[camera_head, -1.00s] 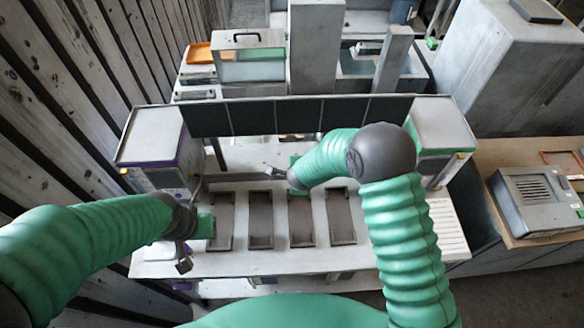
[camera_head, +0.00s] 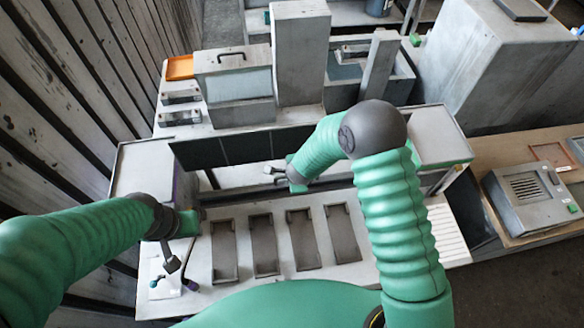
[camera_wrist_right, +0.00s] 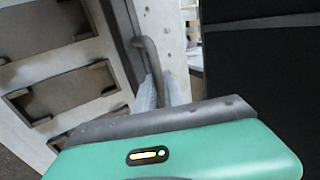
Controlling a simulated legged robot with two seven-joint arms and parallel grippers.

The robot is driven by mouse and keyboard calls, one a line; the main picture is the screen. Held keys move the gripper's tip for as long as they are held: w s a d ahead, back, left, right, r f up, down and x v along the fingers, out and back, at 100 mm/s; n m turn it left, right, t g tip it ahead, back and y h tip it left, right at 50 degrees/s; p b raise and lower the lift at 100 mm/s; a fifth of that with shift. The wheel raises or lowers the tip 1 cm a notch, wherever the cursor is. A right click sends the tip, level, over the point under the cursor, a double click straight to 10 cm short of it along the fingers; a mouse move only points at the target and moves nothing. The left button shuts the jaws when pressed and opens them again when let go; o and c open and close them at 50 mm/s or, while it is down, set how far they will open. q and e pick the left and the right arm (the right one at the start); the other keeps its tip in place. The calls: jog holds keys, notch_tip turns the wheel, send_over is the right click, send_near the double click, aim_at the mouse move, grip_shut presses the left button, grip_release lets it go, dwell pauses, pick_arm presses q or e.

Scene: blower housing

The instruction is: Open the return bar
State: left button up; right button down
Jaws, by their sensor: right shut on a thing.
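The return bar looks to be the curved grey metal bar (camera_wrist_right: 151,58) in the right wrist view, beside a dark rail. My right gripper (camera_head: 272,173) is at the back of the machine's work surface, below the dark panel, in the head view. It is shut on what looks like this bar.
Several dark slotted trays (camera_head: 263,245) lie in a row on the pale work surface. A dark panel (camera_head: 238,147) spans above it between two grey housings. A grey vented box (camera_head: 528,200) sits on the right bench. Plank wall (camera_head: 60,110) closes the left side.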

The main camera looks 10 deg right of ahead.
jog(key=shift+s, duration=0.15)
dwell(0.3)
jog(key=c, duration=1.5)
grip_release()
jog(key=shift+o, duration=0.2)
jog(key=shift+f, duration=0.1)
jog(key=shift+s, duration=0.15)
